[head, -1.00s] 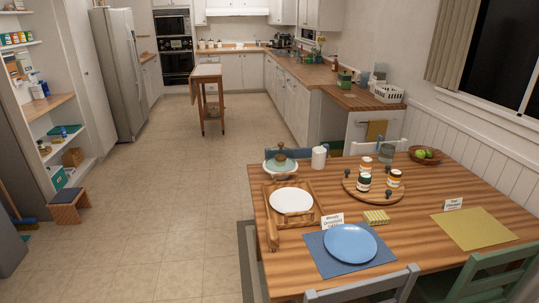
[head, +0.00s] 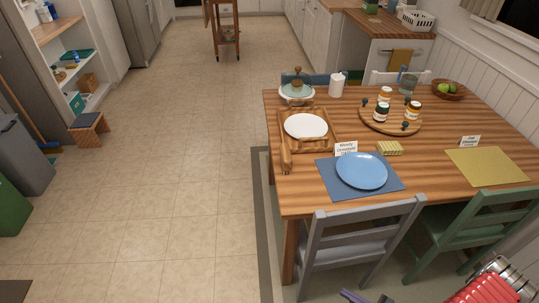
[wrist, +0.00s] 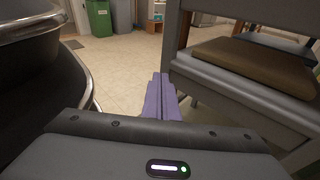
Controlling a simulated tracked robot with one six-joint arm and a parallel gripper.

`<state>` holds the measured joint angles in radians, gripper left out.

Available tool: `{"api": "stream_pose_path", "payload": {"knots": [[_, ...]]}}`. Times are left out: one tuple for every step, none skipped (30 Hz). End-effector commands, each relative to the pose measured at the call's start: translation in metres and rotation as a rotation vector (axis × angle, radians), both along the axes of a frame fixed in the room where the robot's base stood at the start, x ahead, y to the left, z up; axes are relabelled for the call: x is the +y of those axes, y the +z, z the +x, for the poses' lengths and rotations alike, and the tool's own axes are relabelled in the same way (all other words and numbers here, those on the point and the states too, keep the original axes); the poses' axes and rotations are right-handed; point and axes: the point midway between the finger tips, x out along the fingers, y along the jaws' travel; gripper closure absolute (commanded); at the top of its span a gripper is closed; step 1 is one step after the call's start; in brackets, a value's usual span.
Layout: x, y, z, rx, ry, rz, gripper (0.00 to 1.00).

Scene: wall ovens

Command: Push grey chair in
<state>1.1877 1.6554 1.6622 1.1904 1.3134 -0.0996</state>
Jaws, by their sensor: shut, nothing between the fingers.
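The grey chair (head: 350,242) stands at the near side of the wooden table (head: 335,119), its slatted back toward me. In the wrist view a grey chair frame (wrist: 238,88) with a brown seat pad fills the right side, close to my gripper. My gripper (wrist: 160,82) has purple fingers held together, empty, just left of that frame; contact cannot be told. In the head view only part of the purple fingers (head: 365,298) shows at the bottom edge, below the grey chair.
A green chair (head: 462,232) stands right of the grey one. A red and chrome object (head: 492,287) is at the lower right. In the wrist view a dark rounded object with chrome trim (wrist: 45,70) is close on the left. Open tiled floor (head: 160,200) lies left of the table.

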Motion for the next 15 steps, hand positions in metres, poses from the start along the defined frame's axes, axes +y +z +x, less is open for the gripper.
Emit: {"api": "stream_pose_path", "payload": {"knots": [[-0.001, 0.011, 0.001, -0.001, 0.043, -0.021, 1.0], [-0.001, 0.016, 0.001, -0.001, 0.067, -0.032, 1.0], [-0.001, 0.023, 0.001, -0.001, 0.099, -0.047, 1.0], [-0.001, 0.028, 0.0, 0.0, 0.123, -0.058, 1.0], [-0.001, 0.033, 0.0, 0.0, 0.148, -0.07, 1.0], [-0.001, 0.04, 0.0, -0.002, 0.178, -0.085, 1.0], [-0.001, 0.045, 0.0, -0.002, 0.202, -0.098, 1.0], [-0.001, 0.051, 0.0, -0.002, 0.224, -0.11, 1.0], [-0.001, 0.057, -0.001, -0.003, 0.255, -0.127, 1.0], [-0.001, 0.063, -0.001, -0.004, 0.278, -0.139, 1.0], [-0.001, 0.068, -0.001, -0.005, 0.3, -0.152, 1.0], [-0.001, 0.075, -0.001, -0.006, 0.33, -0.169, 1.0], [-0.002, 0.08, -0.001, -0.007, 0.351, -0.183, 1.0], [-0.002, 0.085, -0.002, -0.008, 0.373, -0.197, 1.0], [-0.002, 0.092, -0.002, -0.009, 0.402, -0.214, 1.0]]}}
